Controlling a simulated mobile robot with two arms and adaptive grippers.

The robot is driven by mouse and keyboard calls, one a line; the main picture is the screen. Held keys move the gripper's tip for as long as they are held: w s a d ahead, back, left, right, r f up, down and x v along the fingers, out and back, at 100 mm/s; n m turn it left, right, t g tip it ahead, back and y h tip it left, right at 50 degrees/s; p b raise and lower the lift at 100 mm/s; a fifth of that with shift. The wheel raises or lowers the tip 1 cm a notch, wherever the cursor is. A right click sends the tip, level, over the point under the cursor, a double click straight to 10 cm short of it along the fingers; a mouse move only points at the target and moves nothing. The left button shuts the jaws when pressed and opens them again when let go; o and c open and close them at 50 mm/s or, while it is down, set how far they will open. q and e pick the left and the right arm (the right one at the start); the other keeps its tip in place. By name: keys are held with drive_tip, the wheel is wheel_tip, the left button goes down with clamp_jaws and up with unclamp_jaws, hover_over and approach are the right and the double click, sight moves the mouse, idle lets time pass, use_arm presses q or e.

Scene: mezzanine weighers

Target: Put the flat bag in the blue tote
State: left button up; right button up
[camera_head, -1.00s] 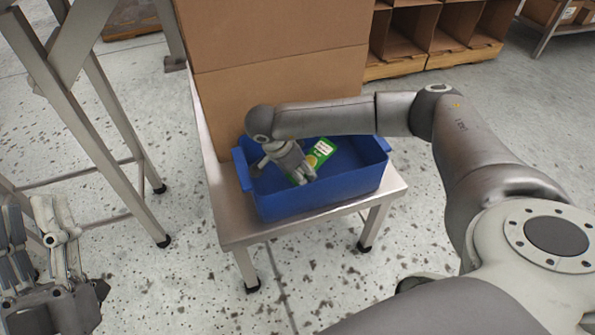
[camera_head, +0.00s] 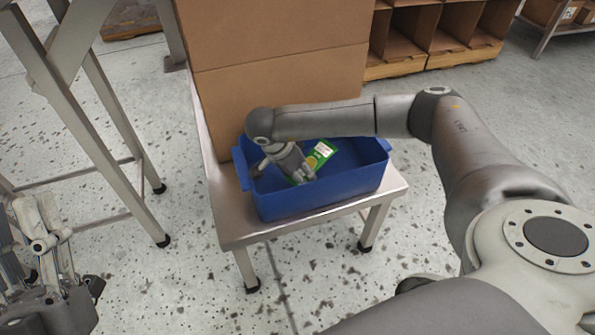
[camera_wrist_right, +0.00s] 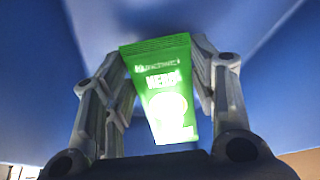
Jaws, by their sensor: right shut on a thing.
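The flat bag (camera_head: 321,152) is green with a pale label and shows inside the blue tote (camera_head: 330,190). My right gripper (camera_head: 301,178) reaches down into the tote from above. In the right wrist view the bag (camera_wrist_right: 162,80) is held between the two fingers of my right gripper (camera_wrist_right: 160,85), with the tote's blue walls (camera_wrist_right: 30,80) around it. Whether the bag touches the tote floor is hidden. My left gripper (camera_head: 28,235) is at the lower left, away from the tote, with its fingers apart and empty.
The tote stands on a small metal table (camera_head: 235,228). Large cardboard boxes (camera_head: 280,95) stand right behind it. A metal frame (camera_head: 110,130) is at the left, and wooden-based cardboard bins (camera_head: 440,45) are at the back. Open speckled floor lies in front.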

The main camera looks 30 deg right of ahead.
use_arm(q)
drive_tip(key=shift+s+r, duration=0.2)
drive_tip(key=shift+s, duration=0.1)
use_arm(e)
drive_tip(key=shift+f, duration=0.1)
drive_tip(key=o, duration=1)
use_arm(q)
drive_tip(key=shift+w, duration=0.1)
use_arm(e)
drive_tip(key=p+v, duration=0.2)
drive_tip(key=v, duration=0.4)
drive_tip(key=shift+d+r, duration=0.1)
drive_tip(key=shift+r, duration=0.2)
use_arm(q)
drive_tip(key=w+f+g+y+p, duration=0.1)
drive_tip(key=w+f+g+y, duration=0.1)
drive_tip(key=f+g, duration=0.3)
drive_tip(key=w+a+f+g+y+p, duration=0.1)
drive_tip(key=f+g, duration=0.4)
drive_tip(key=f, duration=0.7)
drive_tip(key=shift+w+g+y, duration=0.4)
drive_tip(key=shift+w+y, duration=0.1)
drive_tip(key=shift+w, duration=0.75)
use_arm(e)
drive_tip(key=shift+v, duration=3.35)
